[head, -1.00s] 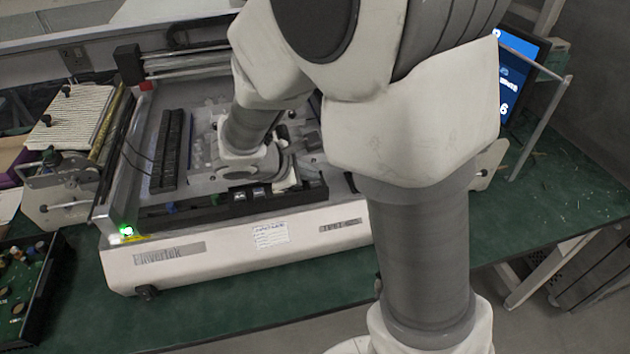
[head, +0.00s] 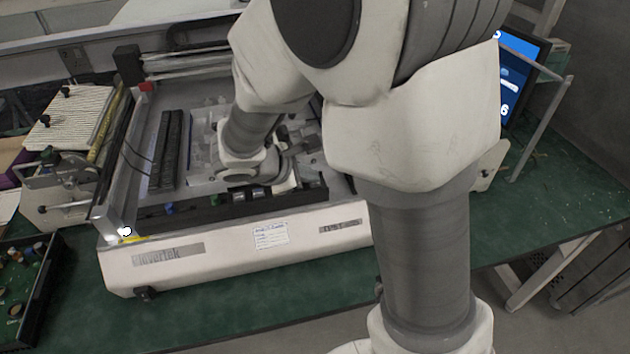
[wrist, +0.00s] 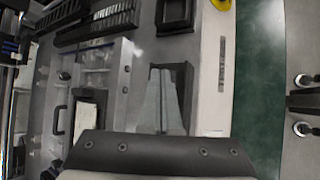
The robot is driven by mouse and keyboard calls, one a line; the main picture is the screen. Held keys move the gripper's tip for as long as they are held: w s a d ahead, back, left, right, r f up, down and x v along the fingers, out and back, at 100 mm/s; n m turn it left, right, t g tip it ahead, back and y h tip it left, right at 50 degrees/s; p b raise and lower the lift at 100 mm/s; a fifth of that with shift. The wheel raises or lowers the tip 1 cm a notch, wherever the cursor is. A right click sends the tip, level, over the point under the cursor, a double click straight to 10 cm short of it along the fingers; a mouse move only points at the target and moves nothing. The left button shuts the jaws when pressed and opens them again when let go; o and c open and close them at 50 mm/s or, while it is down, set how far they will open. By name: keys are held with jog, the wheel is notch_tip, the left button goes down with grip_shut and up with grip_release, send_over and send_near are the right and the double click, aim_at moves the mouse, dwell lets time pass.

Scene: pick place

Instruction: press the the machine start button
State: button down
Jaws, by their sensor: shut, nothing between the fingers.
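The white machine (head: 240,258) stands on the green bench. A small round button (head: 125,231) sits on its front left corner, on a yellow base; it looks white now. In the wrist view, a yellow piece (wrist: 221,4) is cut off by the top edge, near the machine's white front edge; the button itself cannot be made out there. My gripper (wrist: 160,72) is shut and empty, its two grey fingers side by side over the machine's dark front tray. The yellow piece lies ahead and to the right of the fingertips. In the head view my arm hides the fingertips.
Black trays and slotted racks (head: 166,150) fill the machine's bed. A lit screen (head: 515,75) stands at the back right. The green bench (head: 230,318) is bare in front of the machine.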

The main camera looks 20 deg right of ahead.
jog(key=shift+r+p, duration=0.5)
jog(key=shift+r, duration=0.3)
